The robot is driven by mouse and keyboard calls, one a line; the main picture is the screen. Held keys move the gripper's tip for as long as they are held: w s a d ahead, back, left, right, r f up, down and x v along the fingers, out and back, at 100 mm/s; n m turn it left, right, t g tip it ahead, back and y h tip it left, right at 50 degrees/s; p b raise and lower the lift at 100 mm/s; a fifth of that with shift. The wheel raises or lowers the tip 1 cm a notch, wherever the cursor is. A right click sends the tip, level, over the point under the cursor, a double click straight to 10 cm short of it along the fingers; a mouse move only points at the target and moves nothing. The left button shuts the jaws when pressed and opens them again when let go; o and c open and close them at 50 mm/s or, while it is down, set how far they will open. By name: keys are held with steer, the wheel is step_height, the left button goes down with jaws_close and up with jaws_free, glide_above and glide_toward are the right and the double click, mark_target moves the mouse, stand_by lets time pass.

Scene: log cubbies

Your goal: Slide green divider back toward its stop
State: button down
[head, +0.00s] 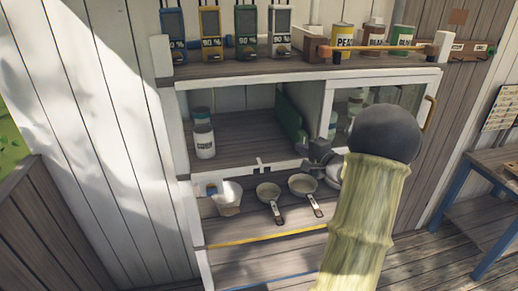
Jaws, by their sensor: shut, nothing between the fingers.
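The green divider (288,121) stands upright in the upper cubby, toward its right side, and is seen nearly edge-on. My gripper (308,153) is small and dark in the head view, at the lower front end of the divider. It is shut with nothing between its fingers. I cannot tell whether it touches the divider. My arm and its black joint hide the area to the right of the gripper. The divider's stop cannot be made out.
White-labelled jars (204,140) stand at the cubby's left; its middle floor (245,138) is clear. Pans (268,192) and a white cup (227,197) sit on the lower shelf. Cans (342,40) and dispensers (210,33) line the top shelf. A glass-fronted compartment (378,97) is at right.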

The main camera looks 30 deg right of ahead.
steer(key=s, duration=0.2)
steer(key=shift+s+r, duration=0.2)
steer(key=shift+s, duration=0.1)
steer(key=s+r+b, duration=0.2)
steer(key=s+b, duration=0.4)
steer(key=s, duration=1.1)
steer(key=shift+d+r, duration=0.2)
steer(key=shift+r, duration=0.1)
